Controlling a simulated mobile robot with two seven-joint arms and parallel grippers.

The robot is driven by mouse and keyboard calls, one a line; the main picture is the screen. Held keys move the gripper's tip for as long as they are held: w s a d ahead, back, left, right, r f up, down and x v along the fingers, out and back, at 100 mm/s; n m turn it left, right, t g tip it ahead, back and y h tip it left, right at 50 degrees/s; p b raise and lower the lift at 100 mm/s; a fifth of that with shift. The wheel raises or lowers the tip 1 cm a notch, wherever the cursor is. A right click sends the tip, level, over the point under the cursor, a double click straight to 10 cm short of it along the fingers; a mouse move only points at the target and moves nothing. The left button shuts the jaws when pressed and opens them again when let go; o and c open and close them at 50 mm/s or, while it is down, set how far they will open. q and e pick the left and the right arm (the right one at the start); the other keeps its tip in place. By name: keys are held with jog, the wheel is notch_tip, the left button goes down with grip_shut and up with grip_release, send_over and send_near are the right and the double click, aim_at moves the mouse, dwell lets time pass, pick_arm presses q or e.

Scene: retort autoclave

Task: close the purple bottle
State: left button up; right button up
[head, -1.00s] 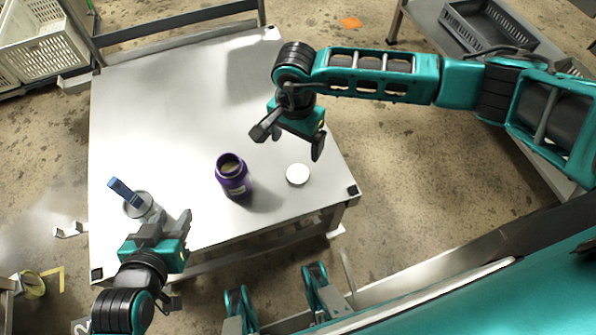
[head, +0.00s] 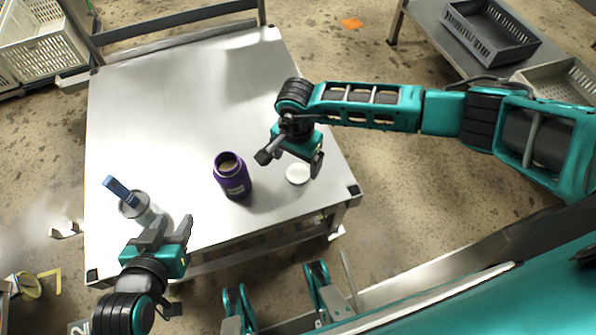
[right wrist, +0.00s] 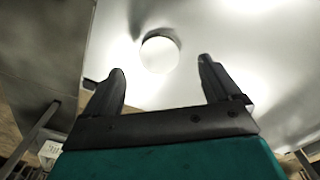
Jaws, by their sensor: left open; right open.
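The purple bottle (head: 232,178) stands upright and open on the metal table, with its mouth showing brownish contents. A round white lid (head: 297,174) lies flat on the table to its right. My right gripper (head: 289,160) is open and empty above the table, close to the lid and partly over its edge in the head view. In the right wrist view the lid (right wrist: 160,52) lies ahead, between and beyond the two open fingertips (right wrist: 160,66). My left gripper (head: 174,226) is open and empty near the table's front left, beside a metal cup.
The metal cup (head: 148,213) with a blue-handled tool (head: 121,189) stands at the table's left front. The metal table (head: 170,95) is clear at the back. A dark crate (head: 492,32) sits on a side table at the upper right; white crates (head: 42,35) stand upper left.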

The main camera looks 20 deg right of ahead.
aim_at(298, 173)
notch_tip(298, 173, down, 5)
jog(key=shift+d+r+b, duration=0.1)
jog(key=shift+d+b, duration=0.05)
jog(key=shift+b, duration=0.4)
jog(key=shift+c, duration=0.4)
jog(key=c, duration=1.1)
